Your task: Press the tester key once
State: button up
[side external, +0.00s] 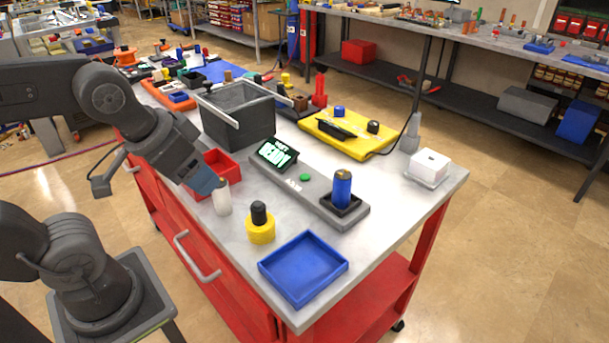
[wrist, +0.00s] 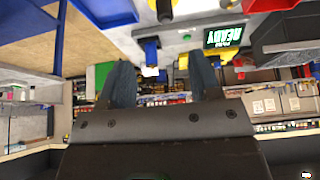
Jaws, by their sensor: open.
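The tester (side external: 328,205) is a long grey base on the bench, with a tilted screen (side external: 278,153) that shows green text. In the wrist view the screen (wrist: 223,37) includes the word READY. The green key (side external: 305,177) sits on the base, between the screen and a blue cylinder (side external: 342,187) standing in a black holder. My gripper (side external: 205,187) is left of the tester, apart from the key, near a small white cylinder (side external: 221,197). In the wrist view both fingers of my gripper (wrist: 163,78) are spread with nothing held between them.
A yellow container with a black top (side external: 260,226) and an empty blue tray (side external: 303,268) stand near the front edge. A red bin (side external: 217,168) and a dark grey box (side external: 238,112) lie behind my gripper. A yellow case (side external: 347,133) and a white block (side external: 430,165) stand beyond the tester.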

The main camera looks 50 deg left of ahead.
grip_shut()
dwell(0.3)
dwell(1.2)
